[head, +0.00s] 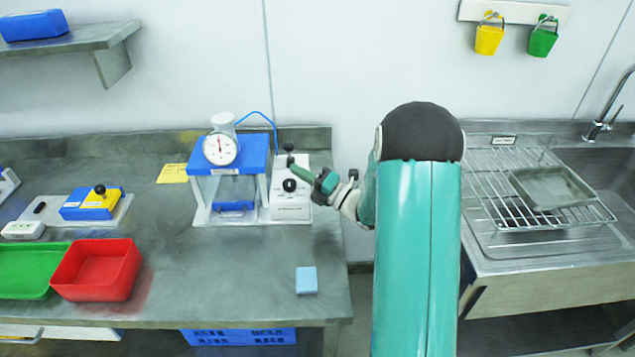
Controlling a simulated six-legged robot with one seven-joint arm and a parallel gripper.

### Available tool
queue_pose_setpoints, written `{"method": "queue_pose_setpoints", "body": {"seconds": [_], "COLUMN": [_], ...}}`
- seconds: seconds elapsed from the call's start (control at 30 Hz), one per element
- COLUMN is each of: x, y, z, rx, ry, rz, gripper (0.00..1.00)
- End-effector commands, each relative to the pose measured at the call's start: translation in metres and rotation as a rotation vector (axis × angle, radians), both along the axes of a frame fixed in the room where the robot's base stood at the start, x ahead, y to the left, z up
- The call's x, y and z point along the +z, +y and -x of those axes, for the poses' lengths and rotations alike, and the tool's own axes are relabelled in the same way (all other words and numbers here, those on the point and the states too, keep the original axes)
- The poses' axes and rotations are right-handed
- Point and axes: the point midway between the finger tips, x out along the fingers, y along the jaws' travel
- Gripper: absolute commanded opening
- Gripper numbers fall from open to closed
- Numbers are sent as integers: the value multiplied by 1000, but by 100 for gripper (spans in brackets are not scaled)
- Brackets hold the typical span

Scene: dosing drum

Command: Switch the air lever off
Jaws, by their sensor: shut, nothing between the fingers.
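A white control box (291,208) stands at the right side of the blue-topped dosing unit (245,155) with a round dial gauge (220,149). A small lever with a black ball end (289,147) rises at the top of the box; I take it for the air lever. A round black knob (289,185) sits lower on the box face.
A blue hose (262,115) loops above the unit. A light blue block (306,280) lies on the bench in front. Red (97,288) and green (30,292) trays stand at left. A sink with a wire rack (490,205) is at right. The bench middle is clear.

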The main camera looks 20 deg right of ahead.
Motion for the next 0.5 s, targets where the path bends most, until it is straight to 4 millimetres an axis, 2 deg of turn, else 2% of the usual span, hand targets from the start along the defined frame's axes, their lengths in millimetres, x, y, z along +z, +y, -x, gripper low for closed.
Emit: {"method": "queue_pose_setpoints", "body": {"seconds": [0.1,0.2,0.5], "x": [8,12,14], "y": [-6,-8,-10], "z": [-18,-28,-34], "rx": [-1,-1,-1], "ry": [-3,-2,1], "rz": [2,1,0], "gripper": [0,0,0]}}
